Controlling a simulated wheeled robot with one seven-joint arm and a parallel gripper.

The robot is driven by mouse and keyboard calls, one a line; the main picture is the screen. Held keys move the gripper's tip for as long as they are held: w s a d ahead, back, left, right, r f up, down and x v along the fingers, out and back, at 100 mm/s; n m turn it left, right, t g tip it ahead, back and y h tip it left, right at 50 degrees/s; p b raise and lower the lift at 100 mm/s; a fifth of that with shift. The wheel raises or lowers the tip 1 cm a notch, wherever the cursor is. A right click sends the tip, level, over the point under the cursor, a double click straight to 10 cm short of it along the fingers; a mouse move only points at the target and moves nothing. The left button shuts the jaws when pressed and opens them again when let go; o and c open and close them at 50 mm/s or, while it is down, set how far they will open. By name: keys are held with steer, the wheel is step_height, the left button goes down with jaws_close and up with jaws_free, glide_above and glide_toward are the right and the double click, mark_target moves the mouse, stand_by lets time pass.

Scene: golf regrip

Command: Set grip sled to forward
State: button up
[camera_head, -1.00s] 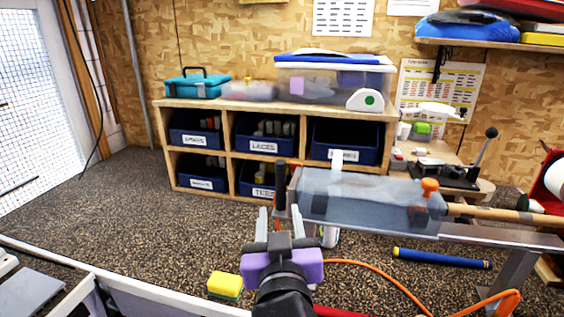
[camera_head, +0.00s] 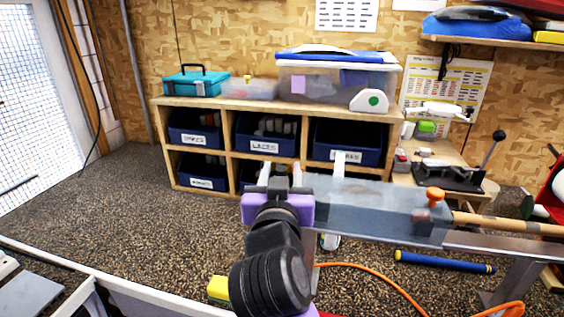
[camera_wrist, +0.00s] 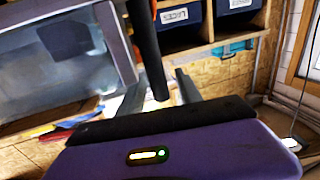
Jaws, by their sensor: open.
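A translucent grey-blue housing (camera_head: 370,203) lies along the narrow bench at right, with an orange knob (camera_head: 435,196) on its right end and a white upright tab (camera_head: 339,170) near its left. I cannot tell for certain which part is the grip sled. A dark upright handle (camera_head: 281,169) stands at the housing's left end; it shows as a black cylinder (camera_wrist: 147,45) in the wrist view. My gripper (camera_head: 281,174) is open at this handle. In the wrist view the handle's end lies between my fingers (camera_wrist: 160,92); contact is not clear.
A wooden shelf (camera_head: 225,103) with labelled blue bins stands behind. A wooden shaft (camera_head: 500,224) runs right from the housing. A blue roll (camera_head: 445,262), an orange hose (camera_head: 375,275) and a yellow sponge (camera_head: 218,288) lie below. The floor at left is clear.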

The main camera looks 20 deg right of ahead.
steer(key=shift+x, duration=1.15)
jaws_close()
stand_by(0.6)
